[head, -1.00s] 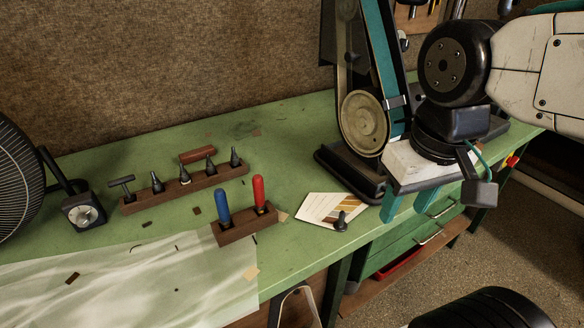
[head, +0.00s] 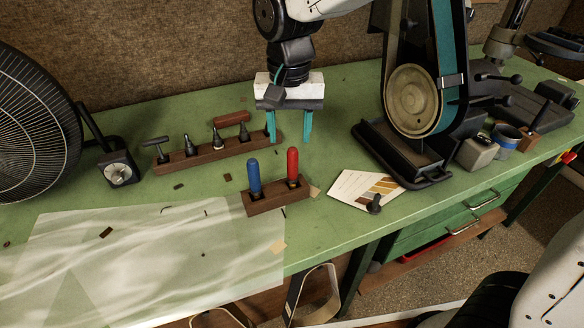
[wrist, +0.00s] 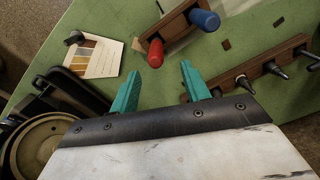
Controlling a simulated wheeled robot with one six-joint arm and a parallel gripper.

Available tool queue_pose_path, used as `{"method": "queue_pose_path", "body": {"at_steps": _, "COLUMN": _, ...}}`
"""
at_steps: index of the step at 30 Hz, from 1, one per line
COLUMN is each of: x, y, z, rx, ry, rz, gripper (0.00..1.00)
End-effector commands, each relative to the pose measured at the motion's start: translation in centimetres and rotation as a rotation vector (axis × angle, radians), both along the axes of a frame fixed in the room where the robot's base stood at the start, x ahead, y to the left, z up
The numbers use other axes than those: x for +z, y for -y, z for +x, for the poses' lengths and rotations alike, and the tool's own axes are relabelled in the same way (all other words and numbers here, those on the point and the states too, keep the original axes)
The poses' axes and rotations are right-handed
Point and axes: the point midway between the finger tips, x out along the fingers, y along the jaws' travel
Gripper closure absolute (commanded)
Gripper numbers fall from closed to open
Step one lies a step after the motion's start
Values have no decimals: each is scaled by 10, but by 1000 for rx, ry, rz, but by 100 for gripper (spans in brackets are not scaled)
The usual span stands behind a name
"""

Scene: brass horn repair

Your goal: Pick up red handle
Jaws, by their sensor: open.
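The red handle (head: 293,165) stands upright in a small dark wooden block (head: 279,202) on the green bench, to the right of a blue handle (head: 254,178). My gripper (head: 289,138) is open and empty, pointing down behind and above the red handle in the head view. In the wrist view the red handle (wrist: 155,54) shows just beyond the gap between the teal fingertips (wrist: 160,72), with nothing between them. The blue handle (wrist: 205,19) is beyond it to the right.
A long wooden rack (head: 190,160) with several dark-tipped tools stands behind left, with a brownish-red handle (head: 232,118) near it. A belt sander (head: 412,100) stands to the right, a card (head: 360,188) in front of it. A fan (head: 35,130) is at the left.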

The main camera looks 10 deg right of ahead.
Motion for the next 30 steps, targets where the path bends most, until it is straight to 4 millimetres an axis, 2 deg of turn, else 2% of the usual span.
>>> {"method": "queue_pose_path", "body": {"at_steps": 15, "x": -66, "y": 5, "z": -4, "rx": 1, "ry": -2, "rz": -1, "gripper": 53}}
{"method": "queue_pose_path", "body": {"at_steps": 24, "x": -73, "y": 5, "z": -4, "rx": 1, "ry": 0, "rz": 0, "gripper": 53}}
{"method": "queue_pose_path", "body": {"at_steps": 25, "x": -72, "y": 5, "z": -4, "rx": 1, "ry": 0, "rz": 0, "gripper": 56}}
{"method": "queue_pose_path", "body": {"at_steps": 30, "x": -72, "y": 5, "z": -4, "rx": 1, "ry": 0, "rz": 0, "gripper": 100}}
